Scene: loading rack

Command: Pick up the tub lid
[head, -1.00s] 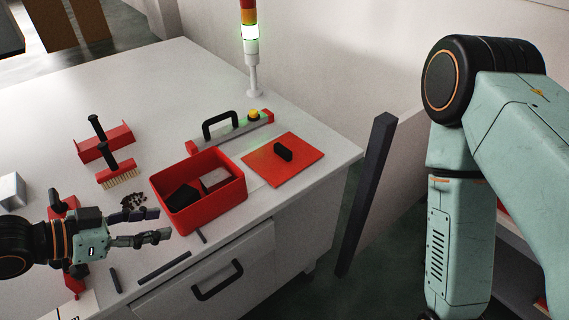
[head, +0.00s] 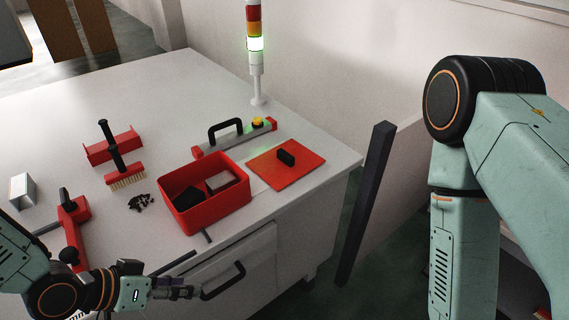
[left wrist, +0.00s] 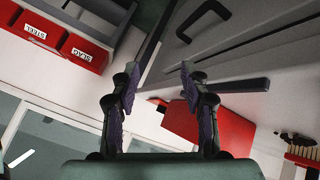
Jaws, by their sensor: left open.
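The tub lid (head: 290,174), a flat red square plate with a black block handle, lies on the white bench near its right corner in the head view. The open red tub (head: 208,217) stands just left of it, with dark and grey pieces inside. My left gripper (head: 190,290) is low at the bench's front edge, in front of the drawer, well apart from the lid. In the left wrist view its two fingers (left wrist: 159,72) are spread with nothing between them. I cannot identify the lid in that view. My right gripper is out of view.
A grey bar tool with a black handle (head: 235,137) lies behind the tub, near a signal tower (head: 257,75). A brush (head: 125,179), dark crumbs (head: 141,202) and a red tool (head: 75,230) lie left. A dark post (head: 366,205) stands beyond the bench's right end.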

